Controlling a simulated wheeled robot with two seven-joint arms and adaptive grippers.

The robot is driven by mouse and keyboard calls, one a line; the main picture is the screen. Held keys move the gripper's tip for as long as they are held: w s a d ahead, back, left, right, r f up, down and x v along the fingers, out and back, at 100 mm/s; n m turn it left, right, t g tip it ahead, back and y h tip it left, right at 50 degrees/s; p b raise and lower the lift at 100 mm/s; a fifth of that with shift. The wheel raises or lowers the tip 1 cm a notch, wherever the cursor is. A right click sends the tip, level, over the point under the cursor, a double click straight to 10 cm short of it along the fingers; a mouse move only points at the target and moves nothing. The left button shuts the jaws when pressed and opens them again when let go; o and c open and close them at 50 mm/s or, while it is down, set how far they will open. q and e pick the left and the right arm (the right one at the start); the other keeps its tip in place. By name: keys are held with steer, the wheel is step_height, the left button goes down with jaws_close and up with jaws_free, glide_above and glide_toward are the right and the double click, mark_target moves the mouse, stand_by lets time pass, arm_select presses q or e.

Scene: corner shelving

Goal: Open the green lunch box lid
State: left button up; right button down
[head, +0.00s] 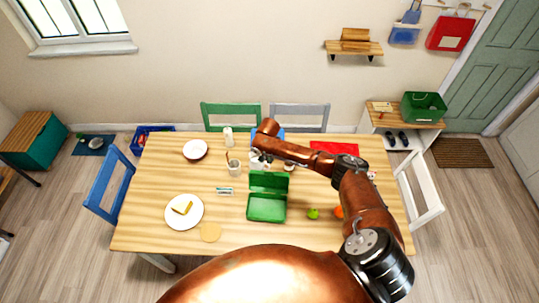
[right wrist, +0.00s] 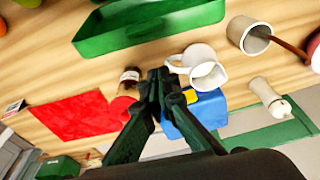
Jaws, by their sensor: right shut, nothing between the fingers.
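The green lunch box (head: 266,208) stands on the wooden table, in front of my right arm in the head view. Its lid (head: 268,182) is raised at the back edge, so the box stands open and its inside shows. In the right wrist view a green part of the lunch box (right wrist: 150,28) lies along the top. My right gripper (right wrist: 158,76) is shut and empty, apart from that green part, near two white mugs. In the head view its fingers are hard to make out behind the box. My left gripper is not in view.
A white mug (right wrist: 206,72), a dark jar (right wrist: 129,80) and a blue box (right wrist: 200,112) are close around the right fingers. A red mat (head: 335,148), a green apple (head: 313,214) and a plate (head: 184,212) are on the table.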

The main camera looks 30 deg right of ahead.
steer(key=s+a+p, duration=0.1)
steer(key=s+a+f+p, duration=0.1)
steer(key=s, duration=0.1)
steer(key=shift+f+p, duration=0.1)
steer(key=shift+p, duration=0.3)
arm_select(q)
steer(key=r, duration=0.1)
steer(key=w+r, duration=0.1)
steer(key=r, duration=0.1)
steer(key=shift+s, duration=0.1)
arm_select(e)
steer(key=shift+a, duration=0.1)
